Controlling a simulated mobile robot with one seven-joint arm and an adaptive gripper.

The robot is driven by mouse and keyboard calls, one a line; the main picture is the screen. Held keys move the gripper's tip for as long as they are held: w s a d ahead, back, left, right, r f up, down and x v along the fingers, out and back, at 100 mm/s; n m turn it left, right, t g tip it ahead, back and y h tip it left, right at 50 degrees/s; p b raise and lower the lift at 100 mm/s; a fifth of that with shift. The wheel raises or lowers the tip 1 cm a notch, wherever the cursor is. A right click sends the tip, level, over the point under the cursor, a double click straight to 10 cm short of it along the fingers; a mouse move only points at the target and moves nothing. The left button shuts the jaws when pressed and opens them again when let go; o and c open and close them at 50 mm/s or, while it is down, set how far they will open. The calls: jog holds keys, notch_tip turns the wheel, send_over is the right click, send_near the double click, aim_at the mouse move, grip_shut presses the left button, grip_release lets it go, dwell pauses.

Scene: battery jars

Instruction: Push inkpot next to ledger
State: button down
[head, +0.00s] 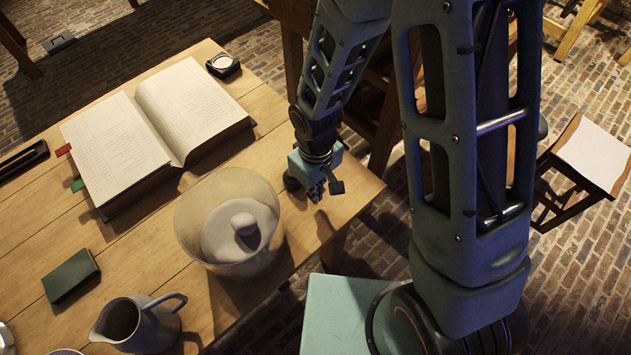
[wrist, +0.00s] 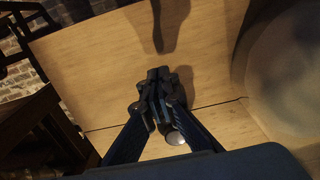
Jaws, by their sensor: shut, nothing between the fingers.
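The ledger (head: 178,140) lies open on the wooden table at the left in the head view. My gripper (head: 325,190) is shut and empty, low over the table's right part; its fingers show in the wrist view (wrist: 156,83). A small dark round thing (head: 291,183) shows beside the gripper, mostly hidden by it. A grey disc (wrist: 175,138) shows beside the fingers in the wrist view. These may be the inkpot, but I cannot tell for sure. A small dark square holder with a pale round top (head: 222,65) stands near the ledger's top right corner.
A large clear jar (head: 264,220) with a white piece inside stands between the ledger and my gripper's side, near the front edge. A grey jug (head: 138,322) and a dark green box (head: 70,275) stand at lower left. The table between ledger and gripper is bare behind the jar.

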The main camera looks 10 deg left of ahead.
jog(key=shift+w+a+f+p, duration=0.15)
jog(key=shift+w+a+f, duration=0.1)
jog(key=shift+w+a, duration=0.5)
jog(key=shift+w+a+f+p, duration=0.15)
jog(key=shift+w+a+f, duration=0.1)
jog(key=shift+w+a, duration=0.45)
jog(key=shift+s+a, duration=0.1)
jog(key=shift+a, duration=0.05)
